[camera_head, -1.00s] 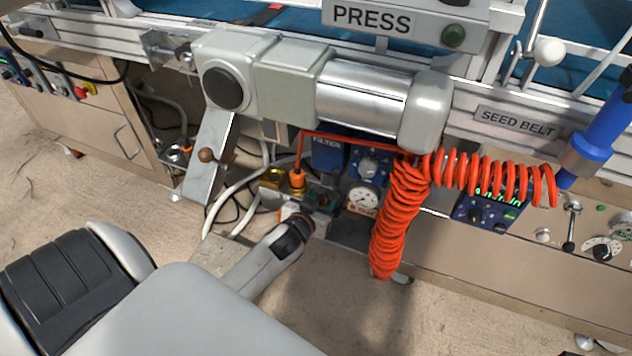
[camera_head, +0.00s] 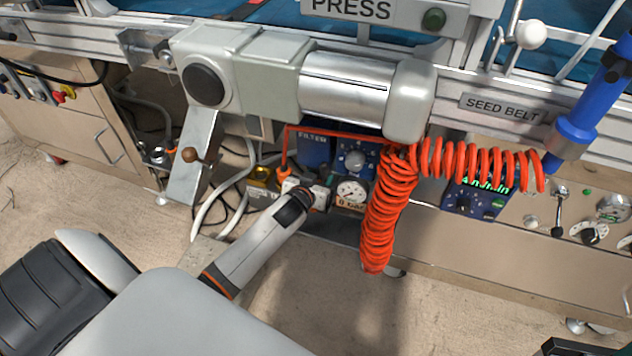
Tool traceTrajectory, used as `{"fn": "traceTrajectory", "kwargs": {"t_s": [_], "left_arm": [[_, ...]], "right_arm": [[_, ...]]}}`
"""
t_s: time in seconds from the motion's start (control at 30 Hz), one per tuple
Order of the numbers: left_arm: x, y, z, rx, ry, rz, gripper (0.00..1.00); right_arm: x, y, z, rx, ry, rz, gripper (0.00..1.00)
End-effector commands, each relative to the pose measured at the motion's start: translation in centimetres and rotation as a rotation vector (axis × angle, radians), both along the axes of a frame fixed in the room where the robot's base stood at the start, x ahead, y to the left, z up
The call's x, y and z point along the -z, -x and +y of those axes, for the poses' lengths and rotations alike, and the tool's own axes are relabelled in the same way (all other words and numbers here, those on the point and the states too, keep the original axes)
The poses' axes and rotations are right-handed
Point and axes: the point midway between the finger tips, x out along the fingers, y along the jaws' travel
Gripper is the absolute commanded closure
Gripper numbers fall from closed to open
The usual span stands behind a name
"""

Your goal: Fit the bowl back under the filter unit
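The blue filter unit (camera_head: 314,150), lettered FILTER, is mounted low under the machine frame, beside a blue regulator (camera_head: 356,158) and a round gauge (camera_head: 351,192) reading 0 bar. My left gripper (camera_head: 318,196) is just below the filter unit, in front of the fittings. Its wrist covers most of the fingers, so I cannot see whether they are open or hold anything. I cannot make out the bowl; the space under the filter unit is largely hidden by the gripper. A dark piece at the bottom right corner may be part of my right gripper (camera_head: 585,347).
A coiled orange hose (camera_head: 388,215) hangs just right of the gauge. The big grey motor (camera_head: 345,85) overhangs the filter area. A brass fitting (camera_head: 262,176) and pale hoses (camera_head: 205,212) lie to the left. The floor in front is clear.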

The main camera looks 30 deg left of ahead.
Motion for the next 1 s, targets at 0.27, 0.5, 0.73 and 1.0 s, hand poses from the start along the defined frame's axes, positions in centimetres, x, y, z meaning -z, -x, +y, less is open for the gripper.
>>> {"fn": "traceTrajectory", "kwargs": {"t_s": [0.27, 0.5, 0.73, 1.0], "left_arm": [[-0.07, -0.07, 0.01, 0.0, 0.0, -0.002, 0.76], [-0.1, -0.03, -0.02, 0.001, 0.001, -0.001, 0.76], [0.0, 0.02, -0.02, 0.0, 0.001, -0.001, 0.76], [0.04, 0.01, -0.01, 0.0, 0.0, -0.001, 0.76]], "right_arm": [[-0.01, 0.01, -0.02, 0.0, 0.0, 0.0, 1.0], [-0.28, 0.02, -0.02, 0.0, 0.0, -0.001, 1.0], [-0.62, 0.03, -0.03, 0.001, 0.0, -0.001, 1.0], [-0.57, 0.03, -0.03, 0.001, 0.0, -0.001, 1.0]]}}
